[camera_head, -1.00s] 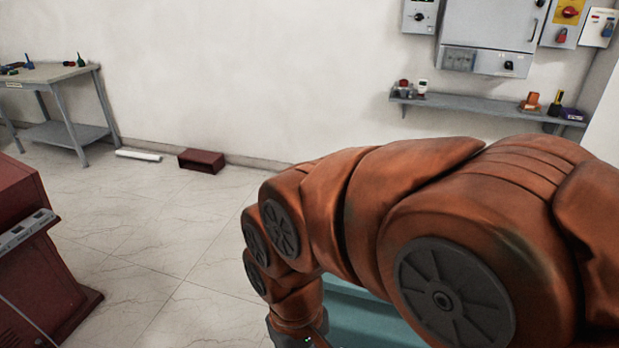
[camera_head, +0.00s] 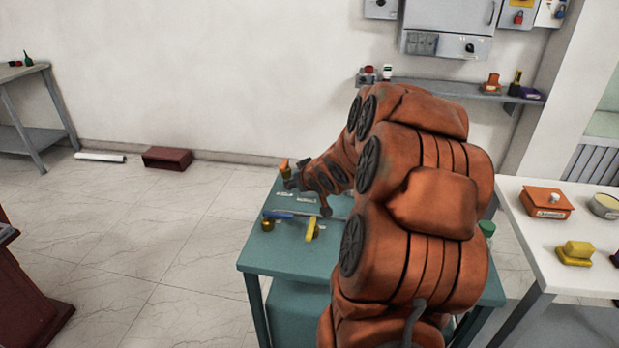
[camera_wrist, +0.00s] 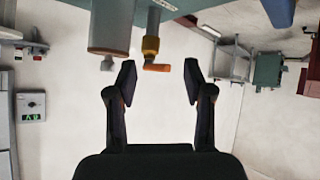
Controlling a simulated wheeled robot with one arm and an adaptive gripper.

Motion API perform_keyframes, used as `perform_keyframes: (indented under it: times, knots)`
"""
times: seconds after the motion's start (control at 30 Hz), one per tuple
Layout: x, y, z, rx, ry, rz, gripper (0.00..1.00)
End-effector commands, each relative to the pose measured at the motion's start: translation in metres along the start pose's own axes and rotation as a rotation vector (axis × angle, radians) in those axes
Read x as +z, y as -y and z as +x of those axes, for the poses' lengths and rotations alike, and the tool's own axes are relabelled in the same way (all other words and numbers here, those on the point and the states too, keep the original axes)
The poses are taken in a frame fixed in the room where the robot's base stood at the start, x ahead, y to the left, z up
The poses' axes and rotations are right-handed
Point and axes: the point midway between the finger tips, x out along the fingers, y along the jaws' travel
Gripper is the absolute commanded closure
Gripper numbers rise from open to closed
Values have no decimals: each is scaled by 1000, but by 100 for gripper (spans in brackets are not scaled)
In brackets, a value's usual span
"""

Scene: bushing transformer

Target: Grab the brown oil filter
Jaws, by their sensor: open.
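My gripper (camera_wrist: 159,82) is open in the wrist view, with nothing between its fingers. Ahead of the fingers, a yellow-brown fitting with an orange handle (camera_wrist: 151,46) hangs from the top of this view, which looks upside down. Left of it is a large grey cylinder with a brownish end (camera_wrist: 110,32). In the head view a small orange and yellow piece (camera_head: 285,170) stands at the teal table's far edge, close to my arm's end. I cannot tell which thing is the brown oil filter. My arm covers part of the table in the head view.
The teal table (camera_head: 285,255) bears a blue-handled tool (camera_head: 290,214), a yellow tool (camera_head: 312,229) and a small brass-coloured piece (camera_head: 267,224). A white table (camera_head: 520,222) at right holds an orange-brown box (camera_head: 546,202) and a yellow block (camera_head: 575,253).

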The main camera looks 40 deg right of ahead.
Motion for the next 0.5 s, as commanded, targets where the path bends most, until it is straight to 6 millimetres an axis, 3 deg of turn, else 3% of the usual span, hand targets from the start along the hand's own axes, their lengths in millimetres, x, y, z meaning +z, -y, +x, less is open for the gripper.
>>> perform_keyframes:
  times: [0.03, 0.2, 0.5]
  knots:
    - [2, -18, 7, -5, -49, 20, 48]
    - [-2, -59, 17, -51, -239, 65, 48]
    - [-1, -93, 7, -104, -434, 108, 48]
